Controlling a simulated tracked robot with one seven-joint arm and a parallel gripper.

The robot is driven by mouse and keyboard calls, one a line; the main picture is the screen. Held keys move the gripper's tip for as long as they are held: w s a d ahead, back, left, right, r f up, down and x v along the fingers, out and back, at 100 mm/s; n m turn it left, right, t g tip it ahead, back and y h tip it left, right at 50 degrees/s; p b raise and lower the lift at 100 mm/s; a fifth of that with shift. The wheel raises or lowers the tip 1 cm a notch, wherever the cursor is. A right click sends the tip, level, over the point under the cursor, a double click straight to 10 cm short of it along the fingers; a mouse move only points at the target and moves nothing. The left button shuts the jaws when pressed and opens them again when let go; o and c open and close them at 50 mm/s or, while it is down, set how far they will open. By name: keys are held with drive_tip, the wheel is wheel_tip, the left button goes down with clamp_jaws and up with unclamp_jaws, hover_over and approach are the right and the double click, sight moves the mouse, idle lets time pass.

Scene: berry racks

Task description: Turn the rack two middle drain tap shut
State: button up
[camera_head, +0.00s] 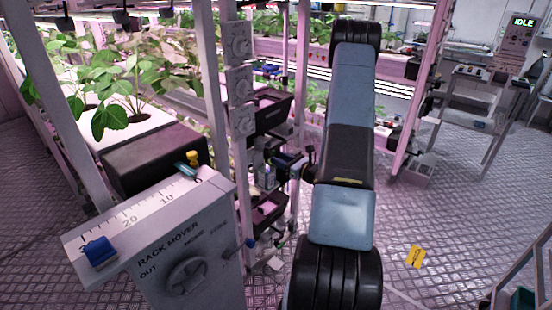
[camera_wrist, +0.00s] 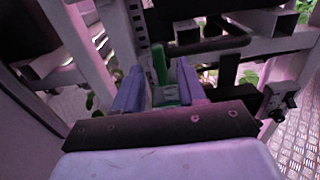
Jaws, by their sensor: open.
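In the wrist view, my gripper (camera_wrist: 159,68) is open, with one blue-grey finger on each side. A narrow upright green handle (camera_wrist: 158,58), which looks like a drain tap lever, stands in the gap between the fingers. More green shows below it, close to the gripper's palm. I cannot tell whether the fingers touch it, and no label shows which rack or level it belongs to. In the head view, my arm reaches in front of the rack, and the fingers and tap are too small or hidden to make out.
A black pipe (camera_wrist: 210,47) and pale rack posts crowd close around the gripper. In the head view, a grey rack mover box (camera_head: 185,245) with a knob stands at front left. Dark bins (camera_head: 268,112) sit in the rack. The patterned floor (camera_head: 450,220) at right is mostly clear.

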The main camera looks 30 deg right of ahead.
drive_tip(key=shift+x, duration=1.15)
clamp_jaws()
